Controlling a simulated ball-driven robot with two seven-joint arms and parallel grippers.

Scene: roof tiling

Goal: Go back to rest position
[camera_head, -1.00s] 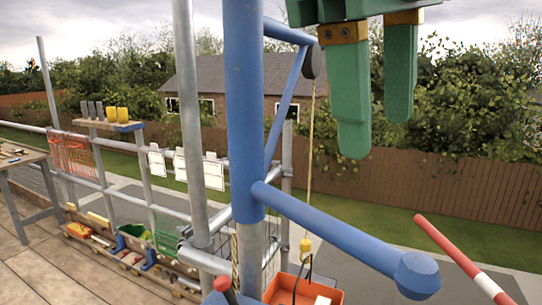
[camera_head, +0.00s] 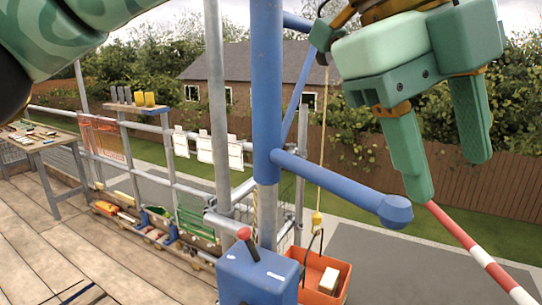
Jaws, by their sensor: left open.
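My left gripper (camera_head: 449,174) is at the upper right of the head view. Its two green fingers point down and stand apart, with nothing between them. One fingertip overlaps the top end of the red and white striped pole in the picture; I cannot tell whether they touch. A green link of my arm fills the top left corner. My right gripper is not in view.
A blue hoist post (camera_head: 267,95) with a side bar (camera_head: 335,186) stands mid-view. A blue box (camera_head: 258,276) with a red-topped lever stands below, beside an orange tub (camera_head: 334,284). The striped pole (camera_head: 480,254) slants at right. A workbench (camera_head: 40,138) is at left.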

